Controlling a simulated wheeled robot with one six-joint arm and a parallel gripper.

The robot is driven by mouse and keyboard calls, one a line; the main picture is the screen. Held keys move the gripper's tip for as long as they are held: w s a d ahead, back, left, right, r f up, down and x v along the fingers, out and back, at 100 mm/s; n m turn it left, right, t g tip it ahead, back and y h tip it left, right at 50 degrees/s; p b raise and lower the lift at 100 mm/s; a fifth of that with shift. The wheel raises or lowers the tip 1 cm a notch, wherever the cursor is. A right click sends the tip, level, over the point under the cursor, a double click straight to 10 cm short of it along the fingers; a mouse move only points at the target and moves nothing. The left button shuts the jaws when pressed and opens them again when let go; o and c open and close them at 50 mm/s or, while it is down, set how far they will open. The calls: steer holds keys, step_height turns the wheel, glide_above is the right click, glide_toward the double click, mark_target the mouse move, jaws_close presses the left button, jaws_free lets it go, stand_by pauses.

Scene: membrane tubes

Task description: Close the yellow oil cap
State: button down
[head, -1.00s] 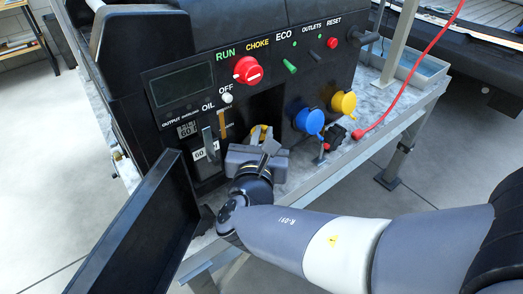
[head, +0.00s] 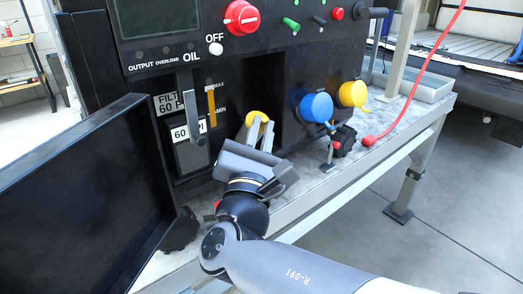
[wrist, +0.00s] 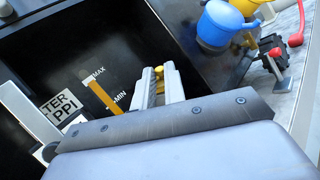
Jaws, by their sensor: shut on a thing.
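The yellow oil cap (head: 258,116) is at the opening of a dark recess in the black panel, right of the oil level strip (head: 211,106). My gripper (head: 258,129) has its two pale fingers around the cap and is shut on it. In the wrist view the cap (wrist: 160,72) shows between the fingertips, mostly covered by them. Its far side and whatever it sits on are hidden, so I cannot tell how tightly it is seated.
A blue socket cover (head: 316,107) and a yellow socket cover (head: 352,94) are right of the recess. A red cable (head: 411,87) ends on the grey bench. An open black door (head: 85,200) stands at the left. A grey lever (head: 193,115) is left of the strip.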

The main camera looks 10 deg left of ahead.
steer(key=shift+f+m+t+h+b, duration=0.4)
steer(key=shift+m+b, duration=0.4)
steer(key=shift+b, duration=0.75)
steer(key=c, duration=1.5)
jaws_free()
steer(key=shift+a, duration=0.1)
steer(key=p+v, duration=0.1)
steer(key=v, duration=0.9)
steer(key=shift+s+f+p, duration=0.2)
steer(key=shift+s+p, duration=0.1)
steer(key=shift+p, duration=0.05)
steer(key=b+x, duration=0.1)
steer(key=x, duration=1)
steer(key=shift+b, duration=0.3)
